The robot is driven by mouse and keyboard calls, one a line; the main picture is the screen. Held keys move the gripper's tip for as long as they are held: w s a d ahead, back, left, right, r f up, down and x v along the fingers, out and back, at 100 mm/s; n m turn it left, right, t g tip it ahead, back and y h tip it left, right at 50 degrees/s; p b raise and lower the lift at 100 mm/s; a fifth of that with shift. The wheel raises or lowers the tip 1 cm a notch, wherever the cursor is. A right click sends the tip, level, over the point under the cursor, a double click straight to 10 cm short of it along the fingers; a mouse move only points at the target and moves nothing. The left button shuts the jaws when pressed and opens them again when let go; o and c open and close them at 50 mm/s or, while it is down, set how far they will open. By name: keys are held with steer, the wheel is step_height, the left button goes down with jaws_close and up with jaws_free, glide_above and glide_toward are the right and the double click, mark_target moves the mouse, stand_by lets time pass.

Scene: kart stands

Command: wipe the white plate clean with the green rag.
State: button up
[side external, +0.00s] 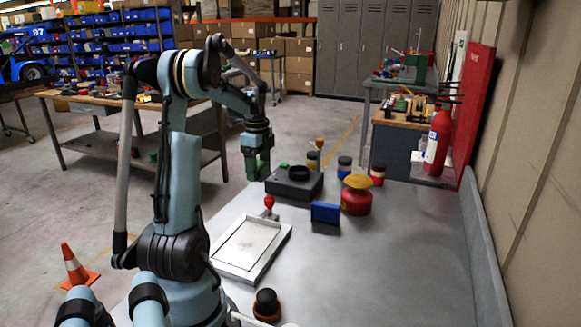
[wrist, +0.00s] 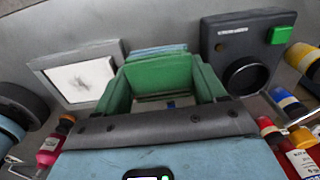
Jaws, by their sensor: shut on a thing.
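The white plate (side external: 246,243) lies in a pale raised frame on the grey bench, in the middle of the side view. In the wrist view the plate (wrist: 82,76) shows dark smudges near its middle. My gripper (side external: 258,168) is raised beyond the plate's far end, beside a dark box. In the wrist view its green fingers (wrist: 165,98) are shut on a green folded piece, which looks like the green rag (wrist: 160,74). Blue-grey layers show at its far edge. The rag is apart from the plate. In the side view I cannot tell it from the green fingers.
The dark box (side external: 287,188) has a round black opening and a green button (wrist: 280,35). A red-knobbed tool (side external: 269,202) stands at the frame's far edge. A blue block (side external: 325,212), a yellow-topped red can (side external: 356,201) and jars stand right. The bench's right front is clear.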

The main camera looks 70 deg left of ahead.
steer(key=s+d+n, duration=0.1)
steer(key=d, duration=0.2)
steer(key=s+d+r+n, duration=0.1)
steer(key=s+d, duration=0.1)
steer(key=d, duration=0.1)
steer(key=s+d+r+n, duration=0.1)
steer(key=s+d+n, duration=0.1)
steer(key=d, duration=0.1)
steer(key=shift+r, duration=0.25)
steer(key=n, duration=0.5)
glide_toward(238, 254)
steer(key=shift+f, duration=3)
steer(key=shift+w+a+f, duration=0.15)
steer(key=shift+w+f, duration=0.05)
steer(key=shift+f, duration=0.05)
steer(key=shift+c, duration=0.4)
steer(key=shift+w+a+f, duration=0.1)
steer(key=shift+w+a, duration=0.15)
steer(key=shift+w, duration=0.05)
steer(key=shift+w+a, duration=2.05)
steer(key=shift+s+d, duration=2.5)
step_height(238, 254, up, 2)
steer(key=shift+s+d+r, duration=0.1)
steer(key=shift+r, duration=2.95)
